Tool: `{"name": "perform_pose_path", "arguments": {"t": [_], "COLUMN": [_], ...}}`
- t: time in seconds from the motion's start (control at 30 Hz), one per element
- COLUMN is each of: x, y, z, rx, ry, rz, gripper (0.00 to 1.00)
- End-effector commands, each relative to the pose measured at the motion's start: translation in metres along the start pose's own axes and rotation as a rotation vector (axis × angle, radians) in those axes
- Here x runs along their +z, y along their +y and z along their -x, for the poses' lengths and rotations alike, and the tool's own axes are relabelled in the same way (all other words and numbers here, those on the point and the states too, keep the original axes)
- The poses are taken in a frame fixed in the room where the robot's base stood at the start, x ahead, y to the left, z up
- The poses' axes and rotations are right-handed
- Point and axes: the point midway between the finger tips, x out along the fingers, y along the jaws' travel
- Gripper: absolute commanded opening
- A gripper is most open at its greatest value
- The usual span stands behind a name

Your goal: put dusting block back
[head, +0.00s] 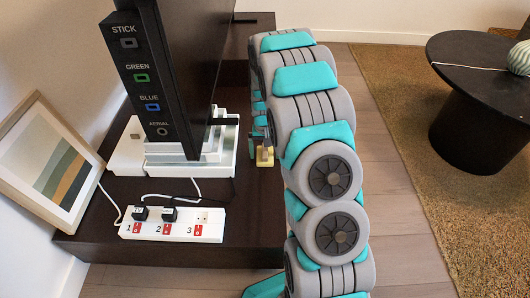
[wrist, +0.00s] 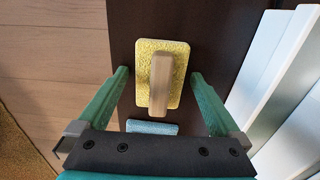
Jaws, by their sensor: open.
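The dusting block, a yellow textured pad (wrist: 173,52) with a wooden handle (wrist: 160,85), lies on the dark brown surface in the wrist view. A small part of the yellow block (head: 264,158) shows in the head view at the right side of the dark bench. My gripper (wrist: 160,76) is open, with one teal finger on each side of the block and gaps at both sides. I cannot tell how high the fingers are above the surface. In the head view my arm hides most of the gripper.
A light blue pad (wrist: 152,127) lies just below the yellow block in the wrist view. White boxes (head: 190,150) and a black screen (head: 190,70) stand left of the block. A power strip (head: 172,224) and a framed picture (head: 48,165) are on the bench (head: 130,252).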

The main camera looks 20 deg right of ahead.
Motion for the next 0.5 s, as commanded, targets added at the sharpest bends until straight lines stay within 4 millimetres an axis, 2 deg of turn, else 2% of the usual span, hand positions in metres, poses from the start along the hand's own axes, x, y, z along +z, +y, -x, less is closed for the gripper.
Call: {"name": "perform_pose_path", "arguments": {"t": [0.27, 0.37, 0.5], "x": [0.0, 0.0, -0.001], "y": [0.0, 0.0, 0.0], "z": [0.008, 0.019, 0.044], "rx": [0.0, 0.0, -0.001], "ry": [0.0, 0.0, 0.005], "rz": [0.0, 0.0, 0.0], "gripper": [1.0, 1.0, 1.0]}}
